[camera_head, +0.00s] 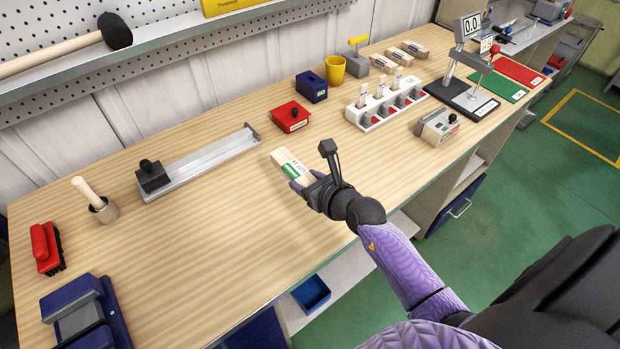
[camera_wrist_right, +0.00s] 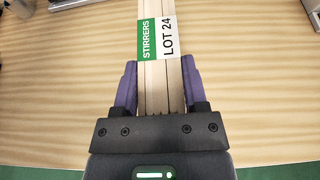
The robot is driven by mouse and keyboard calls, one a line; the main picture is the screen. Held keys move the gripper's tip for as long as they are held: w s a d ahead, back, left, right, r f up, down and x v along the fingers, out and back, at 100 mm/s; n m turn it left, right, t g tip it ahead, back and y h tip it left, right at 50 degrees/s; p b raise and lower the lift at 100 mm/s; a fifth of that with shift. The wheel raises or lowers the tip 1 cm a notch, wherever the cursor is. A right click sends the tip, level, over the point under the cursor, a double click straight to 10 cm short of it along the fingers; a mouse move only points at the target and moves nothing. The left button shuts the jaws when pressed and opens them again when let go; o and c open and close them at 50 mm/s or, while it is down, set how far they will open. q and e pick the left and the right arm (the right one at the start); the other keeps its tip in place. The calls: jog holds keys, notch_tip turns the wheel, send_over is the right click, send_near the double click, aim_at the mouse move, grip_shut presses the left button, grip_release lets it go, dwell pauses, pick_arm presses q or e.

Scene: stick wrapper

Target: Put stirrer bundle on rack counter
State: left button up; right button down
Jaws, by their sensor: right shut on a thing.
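The stirrer bundle (camera_head: 286,161) is a pale wooden block of sticks with a green and white label. My right gripper (camera_head: 307,184) is shut on it, over the front middle of the bench; I cannot tell the gap below. In the right wrist view, the bundle (camera_wrist_right: 158,45) runs lengthwise between the purple fingers of the gripper (camera_wrist_right: 158,78), and the label reads "STIRRERS LOT 24". A white slotted rack (camera_head: 367,122), perhaps the rack counter, stands to the right, with grey parts along its front and labelled bundles upright in it. My left gripper is not in view.
A red block (camera_head: 290,116) and navy box (camera_head: 312,86) stand behind the bundle. A metal channel (camera_head: 205,160) lies to the left. A grey device (camera_head: 438,127) stands near the front edge at right.

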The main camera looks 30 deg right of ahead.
aim_at(309, 216)
notch_tip(309, 216, down, 10)
jog(key=b, duration=0.5)
jog(key=shift+s+b, duration=0.15)
jog(key=shift+b, duration=0.25)
jog(key=shift+r, duration=0.2)
jog(key=shift+f, duration=0.1)
jog(key=c, duration=0.5)
grip_release()
jog(key=shift+f, duration=0.1)
jog(key=shift+c, duration=0.2)
jog(key=o, duration=0.4)
